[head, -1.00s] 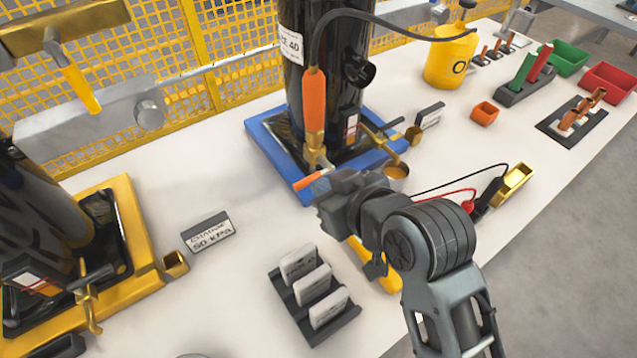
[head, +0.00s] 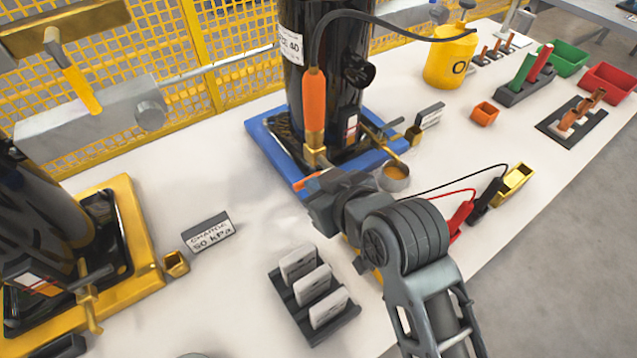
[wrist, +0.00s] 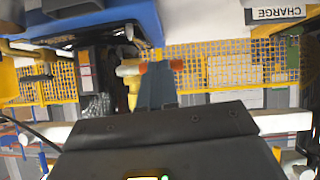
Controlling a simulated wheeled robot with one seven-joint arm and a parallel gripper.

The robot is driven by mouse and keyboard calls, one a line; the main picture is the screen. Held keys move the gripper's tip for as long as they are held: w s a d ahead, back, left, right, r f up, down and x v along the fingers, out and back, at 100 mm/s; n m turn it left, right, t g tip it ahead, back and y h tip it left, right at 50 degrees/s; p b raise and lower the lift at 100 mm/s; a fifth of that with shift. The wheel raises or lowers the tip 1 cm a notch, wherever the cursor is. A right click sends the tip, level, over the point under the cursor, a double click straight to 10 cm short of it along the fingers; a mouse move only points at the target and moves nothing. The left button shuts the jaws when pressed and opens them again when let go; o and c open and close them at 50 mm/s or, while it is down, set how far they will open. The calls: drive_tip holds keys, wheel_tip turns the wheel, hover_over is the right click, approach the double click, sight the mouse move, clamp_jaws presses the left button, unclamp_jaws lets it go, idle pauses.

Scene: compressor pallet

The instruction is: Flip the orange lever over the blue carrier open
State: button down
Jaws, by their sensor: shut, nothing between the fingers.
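The blue carrier (head: 275,157) holds a black cylinder on the white table; its blue edge also shows at the top of the wrist view (wrist: 140,15). The small orange lever (head: 308,183) is at the carrier's front edge, partly hidden by my gripper. In the wrist view the orange lever (wrist: 177,64) shows on both sides of my fingertips, with a pale end at its left. My gripper (wrist: 158,72) is shut and empty, its tips in front of the lever. In the head view my gripper (head: 318,200) is right beside the lever; whether they touch I cannot tell.
An orange-handled hose (head: 314,105) rises above the lever against the black cylinder (head: 335,70). A metal cup (head: 394,177) stands right of my gripper. A yellow carrier (head: 145,255) is at left, a rack of white blocks (head: 313,300) in front. A CHARGE sign (head: 208,231) stands between.

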drive_tip(key=shift+s+a+f+t, duration=0.1)
drive_tip(key=shift+f+t, duration=0.1)
drive_tip(key=shift+t, duration=0.1)
drive_tip(key=shift+f+n+t+h+p, duration=0.3)
drive_tip(key=shift+f+n+h+p, duration=0.3)
drive_tip(key=shift+f, duration=0.5)
drive_tip(key=shift+r, duration=0.2)
drive_tip(key=shift+r+p, duration=0.65)
drive_tip(key=shift+p, duration=0.3)
